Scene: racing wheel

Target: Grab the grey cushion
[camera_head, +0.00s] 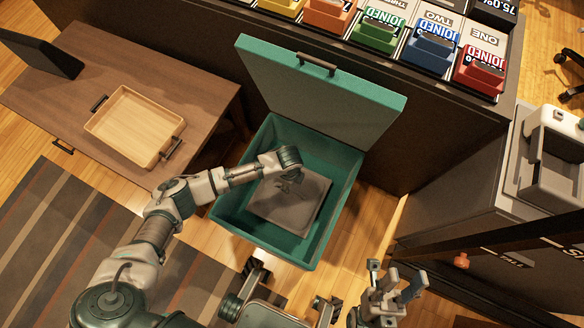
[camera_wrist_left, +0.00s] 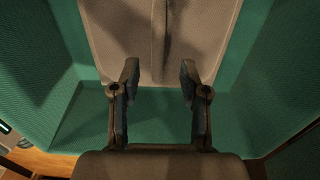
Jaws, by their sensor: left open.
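The grey cushion (camera_head: 290,200) lies inside an open green storage box (camera_head: 236,212), on its floor. It fills the upper middle of the left wrist view (camera_wrist_left: 160,40), with a crease or seam down its centre. My left arm reaches over the box, and its wrist hides part of the cushion. My left gripper (camera_wrist_left: 157,85) is open, its two fingers apart at the cushion's near edge, with nothing between them; whether they touch it I cannot tell. My right gripper (camera_head: 395,287) is away from the box at the lower right, fingers apart and empty.
The box's green lid (camera_head: 320,85) stands raised behind it. A wooden tray (camera_head: 130,125) rests on a brown table (camera_head: 190,75) at left. Colored bins (camera_head: 430,50) line the dark counter at the back. A grey cabinet (camera_head: 465,190) stands at right. A striped rug (camera_head: 60,225) covers the floor at left.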

